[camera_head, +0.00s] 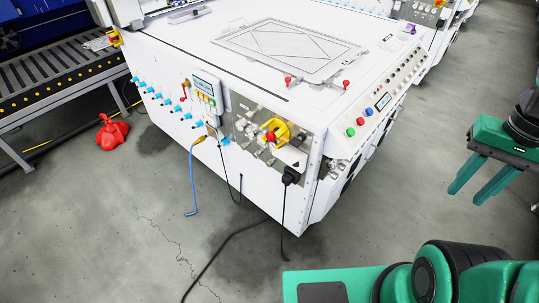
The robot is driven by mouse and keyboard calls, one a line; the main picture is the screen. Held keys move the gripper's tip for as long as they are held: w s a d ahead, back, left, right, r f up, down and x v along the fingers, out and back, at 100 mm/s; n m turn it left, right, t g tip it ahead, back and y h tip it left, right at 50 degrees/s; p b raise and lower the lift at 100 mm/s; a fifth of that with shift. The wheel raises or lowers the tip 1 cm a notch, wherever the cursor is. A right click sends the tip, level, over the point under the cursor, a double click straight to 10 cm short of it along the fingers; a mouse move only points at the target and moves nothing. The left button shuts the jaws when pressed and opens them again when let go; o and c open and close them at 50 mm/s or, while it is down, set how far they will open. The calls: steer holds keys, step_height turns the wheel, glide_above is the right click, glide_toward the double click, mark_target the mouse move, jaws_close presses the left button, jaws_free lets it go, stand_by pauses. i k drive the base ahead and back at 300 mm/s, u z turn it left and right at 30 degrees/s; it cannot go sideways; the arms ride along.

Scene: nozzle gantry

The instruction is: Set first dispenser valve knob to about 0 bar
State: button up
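A white machine cabinet (230,185) stands in the middle of the view. A row of blue fittings (167,100) runs along its left face; which of them, if any, is the first dispenser valve knob I cannot tell. A small red handle (183,90) sits beside a panel with a display (205,86). A red knob on a yellow base (271,135) is on a metal plate near the front corner. Any pressure reading is too small to read. My green gripper (467,195) is at the right, fingers apart and empty, well away from the cabinet.
A sloped button panel (375,108) is on the cabinet's right side. Black cables (284,225) and a blue hose (192,180) hang to the floor. A red object (112,133) lies near the conveyor (50,75) at left. The floor (400,195) between my gripper and the cabinet is clear.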

mark_target(257, 154)
steer(key=k, duration=1.7)
steer(key=u, duration=0.4)
steer(key=i, duration=1.7)
